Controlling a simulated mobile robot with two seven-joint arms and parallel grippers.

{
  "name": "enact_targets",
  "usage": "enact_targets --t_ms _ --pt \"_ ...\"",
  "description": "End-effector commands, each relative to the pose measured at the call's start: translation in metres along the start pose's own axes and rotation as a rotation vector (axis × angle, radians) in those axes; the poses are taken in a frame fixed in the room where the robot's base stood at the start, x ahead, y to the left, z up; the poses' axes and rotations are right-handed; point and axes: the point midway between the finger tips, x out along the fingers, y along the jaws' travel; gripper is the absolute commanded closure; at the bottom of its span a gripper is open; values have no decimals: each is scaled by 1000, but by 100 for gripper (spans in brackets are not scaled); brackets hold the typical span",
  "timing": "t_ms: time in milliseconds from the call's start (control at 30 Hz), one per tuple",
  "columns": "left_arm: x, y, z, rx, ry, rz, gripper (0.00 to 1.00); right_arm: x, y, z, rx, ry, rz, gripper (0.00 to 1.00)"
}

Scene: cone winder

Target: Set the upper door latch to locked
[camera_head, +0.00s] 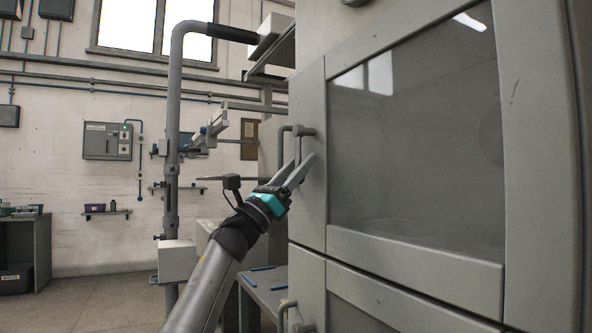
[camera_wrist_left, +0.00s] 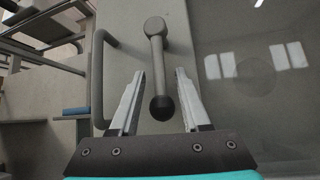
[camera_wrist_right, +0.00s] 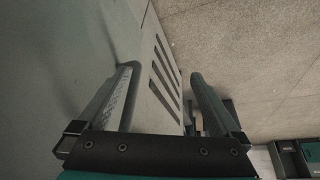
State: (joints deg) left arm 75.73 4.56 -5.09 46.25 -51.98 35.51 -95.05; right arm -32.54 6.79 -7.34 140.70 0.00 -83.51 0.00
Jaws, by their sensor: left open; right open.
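The upper door latch (camera_head: 303,131) is a grey lever on the frame of the upper cabinet door. In the left wrist view the latch (camera_wrist_left: 157,55) hangs roughly down the picture from its pivot and ends in a black ball knob (camera_wrist_left: 162,107). My left gripper (camera_head: 303,160) is open at the latch. In its wrist view the two fingers (camera_wrist_left: 157,75) stand on either side of the lever and knob, with gaps visible. My right gripper (camera_wrist_right: 160,85) is open and empty, out of the head view, beside a slotted grey panel.
A D-shaped door handle (camera_head: 281,148) stands just left of the latch. The upper door has a large window (camera_head: 415,140). A lower door (camera_head: 350,305) with its own handle (camera_head: 281,316) is below. A grey pipe post (camera_head: 172,130) rises left of the cabinet.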

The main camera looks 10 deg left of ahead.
Motion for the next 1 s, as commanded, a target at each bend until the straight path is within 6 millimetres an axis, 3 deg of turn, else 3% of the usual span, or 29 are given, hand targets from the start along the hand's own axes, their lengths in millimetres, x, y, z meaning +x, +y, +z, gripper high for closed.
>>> enact_targets --t_ms 367,1000 --pt "-24 1 1 3 -1 2 53 1 0 0 -1 -3 0 0" --pt "-120 0 0 0 2 2 53 28 0 9 -4 -41 -1 0"
